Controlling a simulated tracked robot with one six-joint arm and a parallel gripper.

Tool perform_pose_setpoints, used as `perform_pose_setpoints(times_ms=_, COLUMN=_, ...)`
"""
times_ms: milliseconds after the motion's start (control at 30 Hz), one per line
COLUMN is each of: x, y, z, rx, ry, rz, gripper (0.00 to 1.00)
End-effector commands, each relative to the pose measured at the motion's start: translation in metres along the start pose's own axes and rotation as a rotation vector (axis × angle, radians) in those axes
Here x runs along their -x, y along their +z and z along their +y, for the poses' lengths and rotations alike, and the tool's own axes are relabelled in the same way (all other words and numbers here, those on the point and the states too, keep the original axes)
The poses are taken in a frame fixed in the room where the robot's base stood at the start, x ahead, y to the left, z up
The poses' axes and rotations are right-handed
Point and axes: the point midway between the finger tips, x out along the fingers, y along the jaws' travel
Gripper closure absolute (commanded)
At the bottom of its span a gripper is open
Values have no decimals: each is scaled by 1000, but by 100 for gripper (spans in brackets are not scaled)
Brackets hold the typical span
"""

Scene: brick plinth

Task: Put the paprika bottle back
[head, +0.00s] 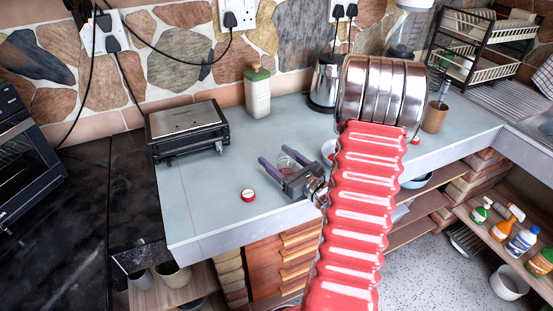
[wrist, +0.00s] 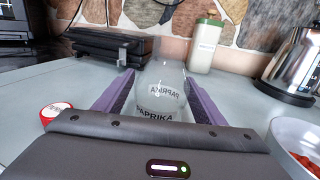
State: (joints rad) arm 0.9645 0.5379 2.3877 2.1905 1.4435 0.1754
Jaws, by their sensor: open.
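The paprika bottle (wrist: 160,84) is clear glass with dark PAPRIKA lettering. In the wrist view it stands upright on the counter between the two purple fingers of my gripper (wrist: 160,74). My gripper (head: 272,154) is open around the bottle, low over the counter; I cannot tell whether a finger touches the glass. In the head view the bottle (head: 286,161) is small and partly hidden by the gripper. A round red and white lid (head: 248,195) lies on the counter left of the gripper; it also shows in the wrist view (wrist: 56,112).
A white bowl (wrist: 286,133) with red contents is right of the gripper. A black grill (head: 187,130), a green-capped bottle (head: 257,93) and a steel kettle (head: 324,82) stand behind. The counter (head: 200,205) is clear at front left.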

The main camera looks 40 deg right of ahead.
Motion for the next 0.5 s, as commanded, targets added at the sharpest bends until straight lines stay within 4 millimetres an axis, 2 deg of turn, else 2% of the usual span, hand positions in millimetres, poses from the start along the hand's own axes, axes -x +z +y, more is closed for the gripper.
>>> perform_pose_setpoints(times_ms=267, x=1, y=2, z=0, rx=0, ry=0, rz=0, gripper=36)
perform_pose_setpoints(times_ms=500, x=24, y=2, z=-1, rx=-1, ry=-3, rz=0, gripper=36)
